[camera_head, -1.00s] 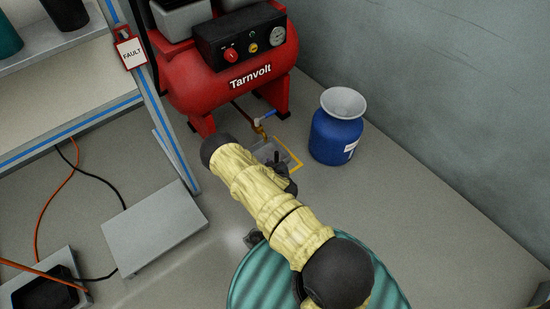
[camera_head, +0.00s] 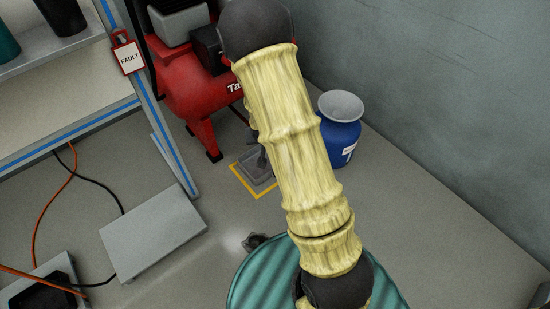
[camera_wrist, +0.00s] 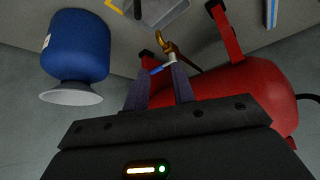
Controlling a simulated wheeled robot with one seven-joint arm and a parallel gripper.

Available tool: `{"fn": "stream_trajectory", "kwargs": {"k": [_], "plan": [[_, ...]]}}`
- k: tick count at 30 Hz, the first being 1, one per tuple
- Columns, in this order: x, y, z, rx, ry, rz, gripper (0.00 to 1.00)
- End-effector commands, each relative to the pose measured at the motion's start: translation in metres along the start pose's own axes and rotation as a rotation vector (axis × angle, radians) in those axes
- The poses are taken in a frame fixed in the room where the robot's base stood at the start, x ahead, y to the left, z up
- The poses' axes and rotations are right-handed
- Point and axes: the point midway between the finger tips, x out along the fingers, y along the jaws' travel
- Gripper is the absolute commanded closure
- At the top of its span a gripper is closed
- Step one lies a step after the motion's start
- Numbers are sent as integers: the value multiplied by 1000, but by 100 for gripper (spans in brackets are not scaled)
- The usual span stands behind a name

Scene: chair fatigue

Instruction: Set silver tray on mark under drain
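The silver tray (camera_head: 252,172) lies on the floor inside the yellow square mark (camera_head: 237,177), below the red compressor; my arm covers part of this area. In the wrist view, the tray (camera_wrist: 170,14) shows at the top edge, with a dark upright part by it and a piece of the yellow mark (camera_wrist: 115,6) to its left. The brass drain (camera_wrist: 167,46) with its blue lever (camera_wrist: 158,70) is just beyond my fingertips. My gripper (camera_wrist: 162,78) is open, with an empty gap between its fingers, and apart from the tray. The head view hides most of it behind my arm.
The red compressor (camera_head: 180,92) stands at the back. A blue drum (camera_head: 340,137) with a grey funnel top is to the right, near the wall. A grey plate (camera_head: 153,230) and cables lie at left. A shelf frame (camera_head: 165,125) stands beside the compressor.

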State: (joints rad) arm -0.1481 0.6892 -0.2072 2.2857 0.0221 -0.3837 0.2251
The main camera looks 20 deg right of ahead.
Motion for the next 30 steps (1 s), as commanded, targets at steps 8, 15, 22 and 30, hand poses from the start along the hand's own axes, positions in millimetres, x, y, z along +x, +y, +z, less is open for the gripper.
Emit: {"fn": "stream_trajectory", "kwargs": {"k": [8, 15, 22, 30], "plan": [[-96, -1, 16, -48, -144, -49, 75], [-176, 4, 50, -135, -262, -83, 75], [-220, 10, 79, -201, -336, -94, 75], [-223, 10, 82, -207, -345, -94, 75]]}}
